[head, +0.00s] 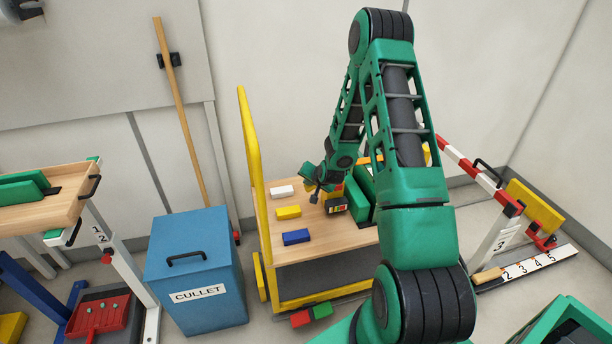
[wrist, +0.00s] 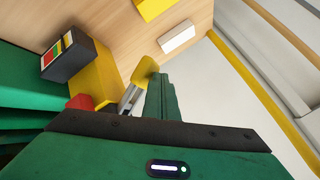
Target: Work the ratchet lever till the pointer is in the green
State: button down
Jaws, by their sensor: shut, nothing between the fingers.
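The ratchet device stands on the wooden top of a yellow trolley. Its dark gauge box (head: 337,209) carries a red, yellow and green scale, which also shows in the wrist view (wrist: 66,54). The pointer is too small to make out. In the wrist view a yellow body (wrist: 97,78) adjoins the gauge, with a red part (wrist: 80,102) beside it. A grey rod with a yellow end (wrist: 143,70), probably the lever, lies just left of my gripper (wrist: 163,82). My gripper is shut and empty; I cannot tell whether it touches the lever. My arm partly hides the device in the head view.
White (head: 282,191), yellow (head: 288,212) and blue (head: 296,237) blocks lie on the trolley top (head: 312,258). A yellow handle (head: 252,160) rises at its left. A blue cullet bin (head: 195,270) stands left. A red-and-white barrier (head: 470,167) is right.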

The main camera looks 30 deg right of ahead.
dwell(0.4)
notch_tip(320, 180, up, 7)
jog(key=shift+r, duration=0.2)
dwell(1.1)
jog(key=shift+r, duration=2.5)
